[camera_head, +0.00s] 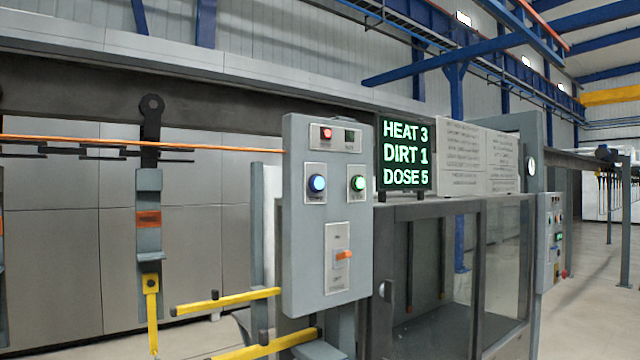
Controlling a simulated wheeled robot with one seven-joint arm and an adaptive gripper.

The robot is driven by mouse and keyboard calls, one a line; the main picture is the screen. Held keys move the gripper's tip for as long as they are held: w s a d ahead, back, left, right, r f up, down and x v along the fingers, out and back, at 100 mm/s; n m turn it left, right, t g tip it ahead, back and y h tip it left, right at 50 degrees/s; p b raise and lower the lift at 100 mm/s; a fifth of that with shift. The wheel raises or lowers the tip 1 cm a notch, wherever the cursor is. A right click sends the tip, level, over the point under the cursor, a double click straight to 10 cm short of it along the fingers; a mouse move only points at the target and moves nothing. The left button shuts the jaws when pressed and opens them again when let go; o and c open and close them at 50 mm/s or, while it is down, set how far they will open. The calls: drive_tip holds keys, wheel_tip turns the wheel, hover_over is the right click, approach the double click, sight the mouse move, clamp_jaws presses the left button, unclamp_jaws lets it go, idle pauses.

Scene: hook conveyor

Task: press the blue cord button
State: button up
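A grey upright control box (300,255) stands in the middle of the view. The round blue button (317,183) is on its front, on a light plate at the left, with a small label too blurred to read. Nothing covers the button, and it looks lit. A green button (357,183) sits to its right on its own plate. Above them is a plate with a red lamp (327,133) and a dark one. Below is an orange switch lever (345,255). I cannot make out my gripper in this view.
An orange cord (120,140) runs from the left to the box. Yellow bars (225,300) stick out at its lower left. A hook carrier (149,210) hangs at left. A display (405,153) reads HEAT 3, DIRT 1, DOSE 5. Open floor (595,320) lies at right.

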clamp_jaws()
idle(0.8)
drive_tip(key=s+a+f+g, duration=0.35)
drive_tip(key=a+f, duration=0.25)
drive_tip(key=f, duration=0.4)
drive_tip(key=s+a+f+m+g, duration=0.1)
drive_tip(key=s+a+f+g, duration=0.3)
drive_tip(key=f, duration=0.5)
drive_tip(key=s+a+f+g, duration=0.2)
drive_tip(key=s+a+f, duration=0.4)
drive_tip(key=f, duration=0.4)
drive_tip(key=s+a+f+g, duration=0.2)
drive_tip(key=s+a+f, duration=0.2)
drive_tip(key=s, duration=0.5)
drive_tip(key=s+a+f+g, duration=0.3)
drive_tip(key=s+a+f, duration=0.2)
drive_tip(key=s, duration=0.4)
drive_tip(key=s+a+f+g+h, duration=0.1)
drive_tip(key=s+a+f+g, duration=0.2)
drive_tip(key=s, duration=0.6)
drive_tip(key=shift+s+a+f, duration=0.3)
drive_tip(key=shift+a+f, duration=0.4)
drive_tip(key=shift+a, duration=0.05)
drive_tip(key=shift+g, duration=0.25)
